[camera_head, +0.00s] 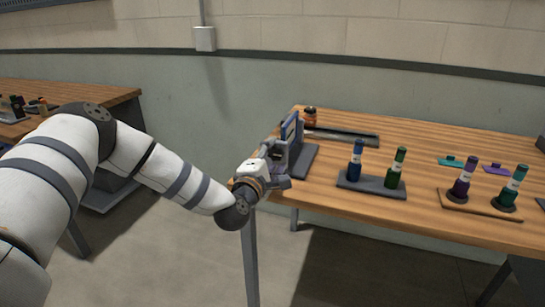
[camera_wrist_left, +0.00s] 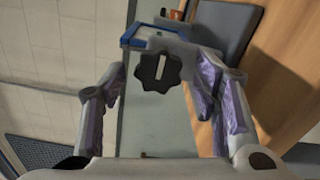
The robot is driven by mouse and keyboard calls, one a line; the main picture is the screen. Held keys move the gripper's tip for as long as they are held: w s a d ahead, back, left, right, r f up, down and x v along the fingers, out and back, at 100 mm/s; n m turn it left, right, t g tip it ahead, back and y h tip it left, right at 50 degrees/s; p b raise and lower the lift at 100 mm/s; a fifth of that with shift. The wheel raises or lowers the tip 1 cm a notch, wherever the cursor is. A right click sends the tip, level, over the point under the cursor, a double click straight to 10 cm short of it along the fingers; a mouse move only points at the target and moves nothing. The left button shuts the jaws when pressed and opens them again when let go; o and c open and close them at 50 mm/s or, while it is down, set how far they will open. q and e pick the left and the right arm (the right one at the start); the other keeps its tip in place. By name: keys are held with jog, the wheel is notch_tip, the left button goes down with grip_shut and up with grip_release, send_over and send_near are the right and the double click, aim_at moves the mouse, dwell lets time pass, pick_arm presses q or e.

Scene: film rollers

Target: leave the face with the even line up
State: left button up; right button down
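A blue-framed panel (camera_head: 290,129) stands upright on a dark base (camera_head: 306,158) at the table's left edge. Its faces are too edge-on to show any line. In the left wrist view, the blue frame (camera_wrist_left: 128,38) is at the top, with a black lobed knob (camera_wrist_left: 151,73) bearing a pale bar in front of it. My left gripper (camera_head: 277,162) is beside the panel's near side. In the left wrist view, its purple-padded fingers (camera_wrist_left: 163,98) are apart, with the knob showing in the gap between them. I cannot tell whether they touch it. My right gripper is out of view.
An orange jar (camera_head: 310,117) and a long dark strip (camera_head: 345,137) are behind the panel.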

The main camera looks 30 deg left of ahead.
pick_arm(q)
jog(key=v, duration=1.2)
